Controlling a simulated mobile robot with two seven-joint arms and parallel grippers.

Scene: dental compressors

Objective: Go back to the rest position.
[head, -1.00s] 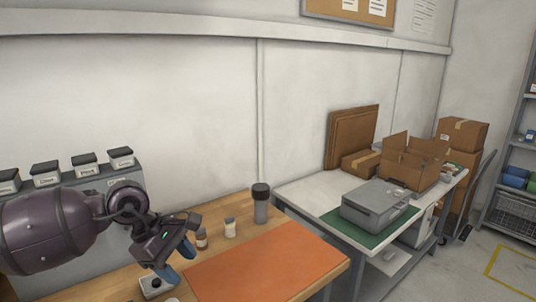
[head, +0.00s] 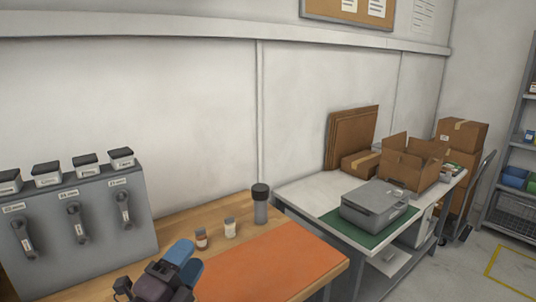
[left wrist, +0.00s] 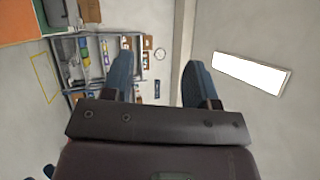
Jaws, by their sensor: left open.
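My left gripper (head: 181,262) shows at the bottom of the head view, in front of the wooden bench and the left edge of the orange mat (head: 262,262). In the left wrist view its two blue fingers (left wrist: 158,80) stand well apart with nothing between them. The wrist view looks across the room, turned on its side, with a ceiling light at the right. My right gripper is not in view.
A grey panel (head: 95,240) with several handles and labelled jars stands at the left of the bench. Two small bottles (head: 202,239) and a dark-lidded cylinder (head: 261,205) stand behind the mat. A table (head: 300,190) at the right holds a grey case (head: 375,204) and boxes.

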